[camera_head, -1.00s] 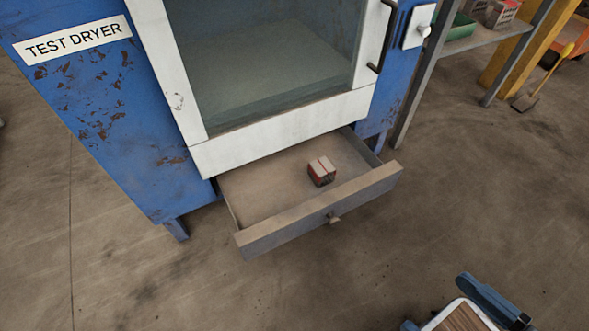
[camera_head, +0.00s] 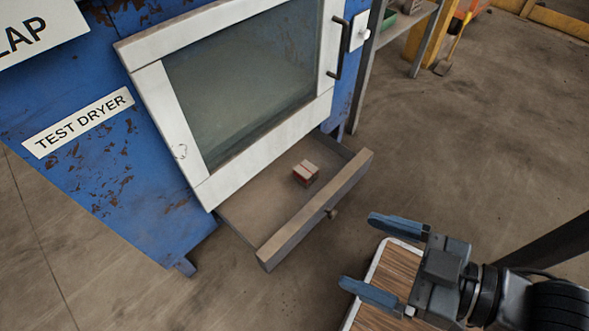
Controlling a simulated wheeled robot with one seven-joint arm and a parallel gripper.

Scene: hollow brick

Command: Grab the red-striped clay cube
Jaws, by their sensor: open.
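The red-striped clay cube (camera_head: 305,173) is small, with a pale top crossed by red stripes and reddish sides. It lies in the open drawer (camera_head: 262,191) under the blue test dryer, towards the drawer's right part. My gripper (camera_head: 372,253) is at the lower right, with its two blue fingers spread wide and nothing between them. It is outside the drawer, to the right of and nearer than the drawer front, well apart from the cube.
The dryer's white-framed glass door (camera_head: 248,85) is closed above the drawer. The drawer front (camera_head: 315,209) has a small knob (camera_head: 332,214). A wood-topped surface (camera_head: 388,280) lies below my gripper. A shelf (camera_head: 408,20) stands at the upper right. The floor right of the drawer is clear.

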